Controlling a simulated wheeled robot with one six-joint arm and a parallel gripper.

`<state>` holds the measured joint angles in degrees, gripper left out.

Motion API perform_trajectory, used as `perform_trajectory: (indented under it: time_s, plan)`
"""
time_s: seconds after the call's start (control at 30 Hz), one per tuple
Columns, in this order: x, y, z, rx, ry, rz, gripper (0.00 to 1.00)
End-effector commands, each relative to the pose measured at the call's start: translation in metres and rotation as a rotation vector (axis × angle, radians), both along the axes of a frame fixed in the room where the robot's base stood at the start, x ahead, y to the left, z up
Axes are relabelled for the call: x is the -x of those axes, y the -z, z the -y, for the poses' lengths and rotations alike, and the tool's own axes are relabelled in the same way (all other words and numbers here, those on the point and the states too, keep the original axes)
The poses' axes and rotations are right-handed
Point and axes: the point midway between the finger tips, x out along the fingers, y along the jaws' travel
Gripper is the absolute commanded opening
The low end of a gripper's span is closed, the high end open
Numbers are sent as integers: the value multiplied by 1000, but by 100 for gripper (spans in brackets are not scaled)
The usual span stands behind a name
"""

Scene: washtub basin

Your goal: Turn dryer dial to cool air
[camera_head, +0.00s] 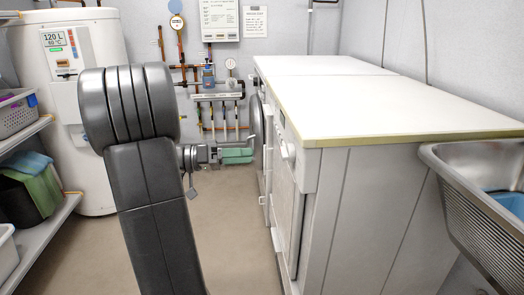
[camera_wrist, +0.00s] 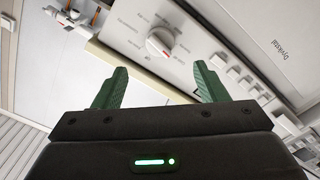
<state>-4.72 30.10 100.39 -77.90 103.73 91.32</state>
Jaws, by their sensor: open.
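A round white dial (camera_wrist: 160,42) with a small red mark sits on a light control panel (camera_wrist: 205,45) in the wrist view. Small printed labels surround it, too blurred to read. My gripper (camera_wrist: 161,72) is open and empty, with its two green fingers spread below the dial in the picture. The dial shows between and beyond the fingertips, apart from them. I cannot tell which position the dial points to.
White appliances (camera_head: 300,215) stand under a pale worktop (camera_head: 390,105) on the right. A metal sink (camera_head: 475,215) is at the near right. A water heater (camera_head: 85,110) and shelves (camera_head: 35,245) stand left. Pipes (camera_head: 200,95) line the back wall. The middle floor (camera_head: 228,230) is clear.

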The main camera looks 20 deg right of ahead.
Motion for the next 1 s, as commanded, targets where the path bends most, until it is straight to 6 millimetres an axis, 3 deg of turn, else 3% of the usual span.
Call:
perform_trajectory:
  time_s: [0.2,0.4,0.77,1.0]
  plan:
    - [-8,-1,-31,0,-3,0,66]
    - [-10,0,-41,0,-1,-1,66]
    - [-9,1,-39,0,0,0,66]
    - [-2,2,-14,0,4,2,66]
